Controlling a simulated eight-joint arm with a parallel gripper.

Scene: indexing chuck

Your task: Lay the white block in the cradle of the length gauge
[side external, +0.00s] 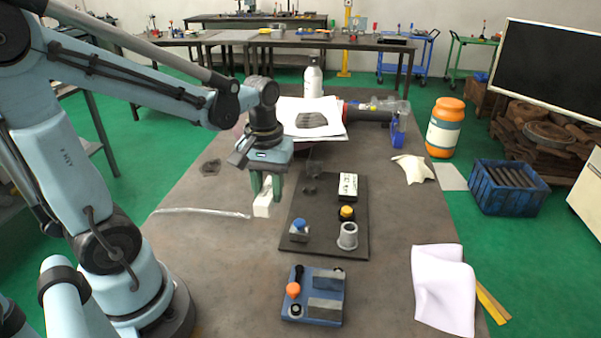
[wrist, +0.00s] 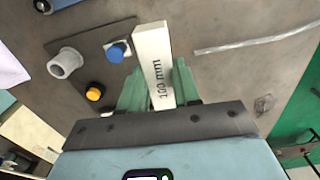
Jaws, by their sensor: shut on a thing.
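The white block (side external: 262,206) is held between the green fingers of my gripper (side external: 265,187), above the table to the left of the dark plate. In the wrist view the block (wrist: 152,50) points away from my gripper (wrist: 159,86) and shows the marking "100 mm". My gripper is shut on it. A blue-based fixture (side external: 297,312) with grey blocks (side external: 326,294) and an orange-knobbed lever stands at the near end of the table, apart from the block. It looks like the length gauge. Only its edge (wrist: 62,4) shows in the wrist view.
The dark plate (side external: 325,240) carries a blue-topped part (side external: 299,226), a yellow-topped part (side external: 347,212), a grey cup (side external: 347,236) and a white lettered block (side external: 348,185). A clear strip (side external: 203,212) lies left. A white cloth (side external: 442,290) lies right. Bare table surrounds the blue fixture.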

